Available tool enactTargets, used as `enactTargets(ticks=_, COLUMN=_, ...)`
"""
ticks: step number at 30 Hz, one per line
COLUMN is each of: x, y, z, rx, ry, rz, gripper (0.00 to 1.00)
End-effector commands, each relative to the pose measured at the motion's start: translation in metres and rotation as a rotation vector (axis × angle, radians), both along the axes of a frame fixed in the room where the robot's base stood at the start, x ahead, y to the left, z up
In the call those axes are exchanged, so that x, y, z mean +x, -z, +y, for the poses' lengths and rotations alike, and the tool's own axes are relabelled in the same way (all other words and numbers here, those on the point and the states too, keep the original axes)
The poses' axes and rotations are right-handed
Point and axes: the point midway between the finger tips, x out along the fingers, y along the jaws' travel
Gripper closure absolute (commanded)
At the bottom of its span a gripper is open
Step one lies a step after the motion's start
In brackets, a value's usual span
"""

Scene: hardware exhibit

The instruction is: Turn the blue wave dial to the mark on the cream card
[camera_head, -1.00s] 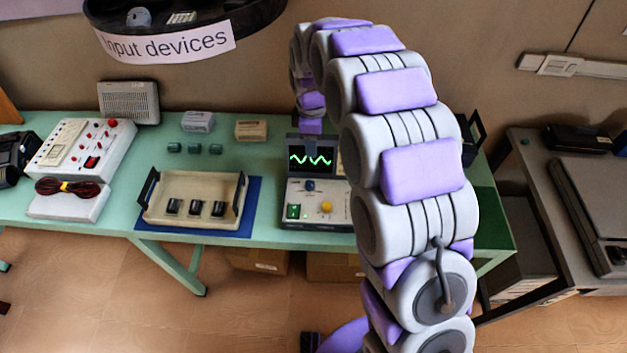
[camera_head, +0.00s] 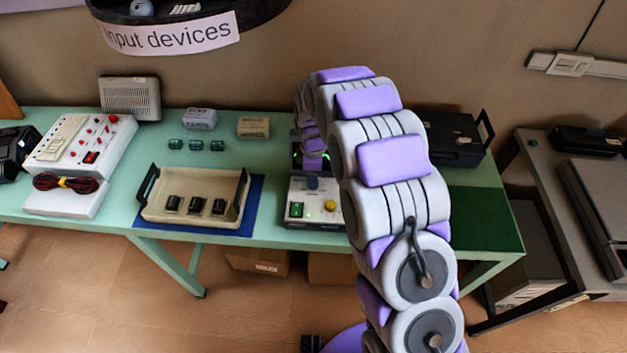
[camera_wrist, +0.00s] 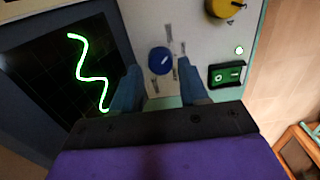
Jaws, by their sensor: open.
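The blue wave dial (camera_wrist: 159,60) is a round knob with a pale pointer line, on the light panel (camera_wrist: 185,25) of the scope device. Small grey marks surround it. My gripper (camera_wrist: 158,67) is open, its two blue fingers apart and pointing at the dial, one on each side in the picture. I cannot tell if they touch it. The dial also shows in the head view (camera_head: 312,183), just below my arm's end. The screen (camera_wrist: 60,75) shows a green wave. I cannot make out the cream card in either current view.
A yellow knob (camera_wrist: 224,6) and a green switch (camera_wrist: 226,74) are on the same panel. To the left on the green table stand a cream tray (camera_head: 160,213) with black knobs and a white device with red controls (camera_head: 105,145). A black box (camera_head: 452,140) stands right of my arm.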

Motion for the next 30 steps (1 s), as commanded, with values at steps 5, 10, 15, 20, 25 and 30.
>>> enactTargets(ticks=5, x=0.0, y=0.02, z=0.0, rx=0.0, ry=0.0, rz=0.001, gripper=0.56)
enactTargets(ticks=10, x=0.0, y=0.024, z=-0.001, rx=0.002, ry=0.001, rz=-0.002, gripper=0.56)
enactTargets(ticks=15, x=0.0, y=0.024, z=-0.001, rx=0.002, ry=0.001, rz=-0.002, gripper=0.56)
enactTargets(ticks=20, x=0.0, y=0.024, z=-0.001, rx=0.002, ry=0.0, rz=-0.001, gripper=0.67)
enactTargets(ticks=25, x=0.0, y=0.024, z=0.0, rx=0.001, ry=0.0, rz=-0.002, gripper=0.83)
enactTargets(ticks=30, x=0.001, y=0.024, z=0.0, rx=0.001, ry=0.0, rz=-0.002, gripper=0.97)
